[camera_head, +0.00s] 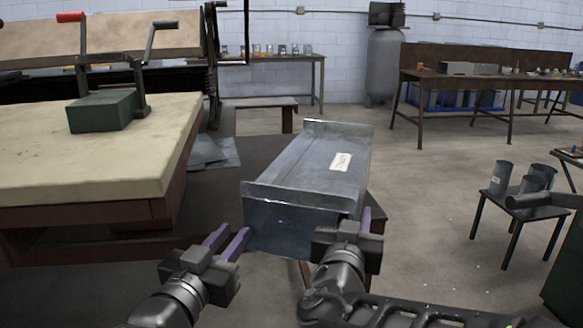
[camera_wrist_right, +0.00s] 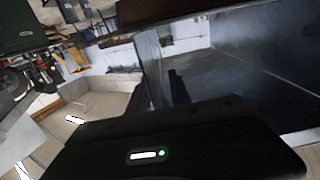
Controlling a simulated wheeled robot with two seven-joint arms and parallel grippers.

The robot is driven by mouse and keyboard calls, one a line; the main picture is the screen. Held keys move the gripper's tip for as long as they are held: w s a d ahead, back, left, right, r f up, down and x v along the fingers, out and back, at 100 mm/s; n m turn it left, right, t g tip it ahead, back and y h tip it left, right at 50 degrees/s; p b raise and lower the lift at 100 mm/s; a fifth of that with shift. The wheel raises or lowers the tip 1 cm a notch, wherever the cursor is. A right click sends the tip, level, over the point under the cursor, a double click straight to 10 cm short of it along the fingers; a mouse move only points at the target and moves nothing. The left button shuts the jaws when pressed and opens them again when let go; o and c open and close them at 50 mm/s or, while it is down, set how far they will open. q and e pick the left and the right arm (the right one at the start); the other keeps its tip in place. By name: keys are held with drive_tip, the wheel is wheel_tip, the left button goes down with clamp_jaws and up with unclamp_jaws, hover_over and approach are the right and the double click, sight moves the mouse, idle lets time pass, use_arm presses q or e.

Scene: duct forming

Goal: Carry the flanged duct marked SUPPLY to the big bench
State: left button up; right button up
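A grey sheet-metal flanged duct (camera_head: 305,180) lies lengthwise in front of me, its open end facing me, on a low dark stand (camera_head: 385,209). A white label sits on its top; its lettering is too small to read. My left gripper (camera_head: 229,240) is open, its purple fingers apart at the duct's near left edge; contact cannot be told. My right gripper (camera_head: 360,222) is at the near right edge. In the right wrist view its fingers (camera_wrist_right: 160,92) stand apart, one on each side of the duct's wall (camera_wrist_right: 152,60). A large cream-topped bench (camera_head: 150,140) stands left.
A long brown bench (camera_head: 470,82) with goods stands at the back right. A small black table (camera_head: 520,208) with several grey cylinders is at right. A green block (camera_head: 102,110) and crank handles are on the cream bench. Floor between duct and back right is open.

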idle(0.4)
drive_tip(key=v, duration=1.2)
